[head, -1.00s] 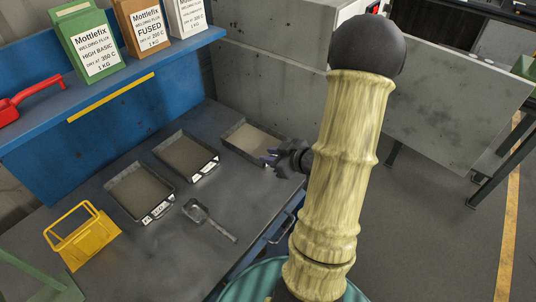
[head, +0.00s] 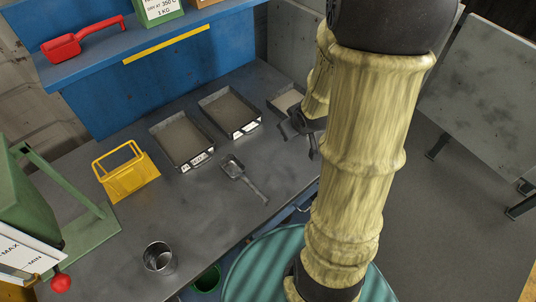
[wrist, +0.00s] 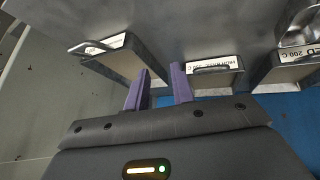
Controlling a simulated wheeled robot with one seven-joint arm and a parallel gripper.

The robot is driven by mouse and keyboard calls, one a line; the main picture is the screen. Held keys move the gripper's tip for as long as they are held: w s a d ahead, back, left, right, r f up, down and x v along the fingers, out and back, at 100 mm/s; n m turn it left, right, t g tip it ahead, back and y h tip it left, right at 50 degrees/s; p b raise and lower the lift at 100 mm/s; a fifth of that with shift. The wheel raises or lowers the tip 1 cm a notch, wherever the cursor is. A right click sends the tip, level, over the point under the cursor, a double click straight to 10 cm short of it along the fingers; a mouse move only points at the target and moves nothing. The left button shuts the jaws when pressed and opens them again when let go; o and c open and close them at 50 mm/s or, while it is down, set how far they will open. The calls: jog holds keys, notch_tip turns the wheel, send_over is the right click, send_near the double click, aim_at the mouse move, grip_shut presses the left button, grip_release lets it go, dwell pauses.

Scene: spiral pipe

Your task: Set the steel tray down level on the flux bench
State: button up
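The right tray is partly hidden by my arm. Which one the task means I cannot tell. One finger overlaps the edge of the nearest tray (wrist: 130,62) in the picture; contact is unclear.
A metal scoop (head: 244,178), a yellow frame holder (head: 128,173), a steel cup (head: 159,258) and a green stand (head: 90,220) are on the bench. A blue shelf (head: 170,40) with a red scoop (head: 80,42) runs behind. A teal drum (head: 265,265) stands in front.

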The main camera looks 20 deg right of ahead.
jog(key=s+a+r+m+g+y, duration=0.15)
jog(key=s+a+g, duration=0.25)
jog(key=s+a, duration=0.6)
notch_tip(320, 180, up, 8)
jog(key=w+a+p, duration=0.1)
jog(key=p, duration=0.6)
jog(key=shift+w+a, duration=0.15)
jog(key=shift+w, duration=0.15)
jog(key=shift+m+h, duration=0.25)
